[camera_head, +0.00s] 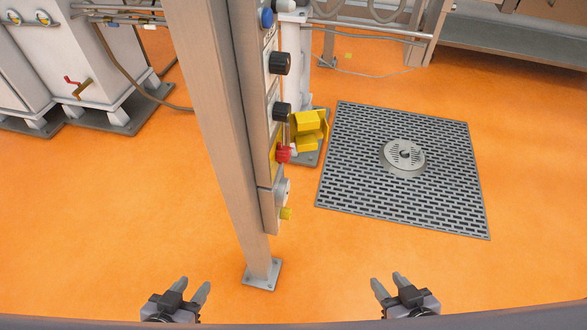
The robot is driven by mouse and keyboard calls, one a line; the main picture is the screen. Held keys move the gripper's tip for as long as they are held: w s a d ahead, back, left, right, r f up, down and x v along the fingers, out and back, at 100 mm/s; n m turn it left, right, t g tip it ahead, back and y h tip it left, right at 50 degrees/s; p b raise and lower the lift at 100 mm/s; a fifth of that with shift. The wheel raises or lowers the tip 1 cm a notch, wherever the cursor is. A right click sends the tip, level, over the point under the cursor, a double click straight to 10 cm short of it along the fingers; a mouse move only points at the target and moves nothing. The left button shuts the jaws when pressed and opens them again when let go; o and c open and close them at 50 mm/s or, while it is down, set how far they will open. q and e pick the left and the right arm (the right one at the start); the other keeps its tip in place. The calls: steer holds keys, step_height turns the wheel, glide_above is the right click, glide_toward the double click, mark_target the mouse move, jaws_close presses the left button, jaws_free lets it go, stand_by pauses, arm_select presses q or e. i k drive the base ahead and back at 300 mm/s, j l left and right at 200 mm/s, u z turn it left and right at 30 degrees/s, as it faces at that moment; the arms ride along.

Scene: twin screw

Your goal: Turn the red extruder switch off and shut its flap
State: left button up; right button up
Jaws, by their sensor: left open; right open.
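The red switch (284,154) sits on a yellow backing on the narrow control panel (272,85), seen nearly edge-on. Its yellow flap (309,125) stands out to the right of the panel, swung open away from the switch. I cannot tell the exact setting of the red switch from this angle. My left gripper (194,285) is open and empty at the bottom, left of the post's foot. My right gripper (388,281) is open and empty at the bottom, right of the post. Both are well apart from the switch and flap.
A grey post (221,120) carries the panel and stands on a bolted foot plate (262,276). Black knobs (279,63) and a blue button (266,18) sit above the switch. A floor grate (345,190) lies at right. The orange floor between my grippers and the grate is clear.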

mark_target(284, 155)
steer(key=k+u, duration=0.15)
steer(key=u, duration=0.3)
steer(key=k+u, duration=0.1)
steer(key=u, duration=0.3)
steer(key=l+u, duration=0.1)
steer(key=u, duration=1.05)
steer(key=k+l, duration=0.1)
steer(key=l, duration=1.05)
steer(key=k+l, duration=0.15)
steer(key=l, duration=0.45)
steer(key=k+l, duration=0.1)
steer(key=l, duration=1.1)
steer(key=k+l, duration=0.15)
steer(key=l, duration=0.4)
steer(key=k+l, duration=0.1)
steer(key=l, duration=1.1)
steer(key=k+u, duration=0.05)
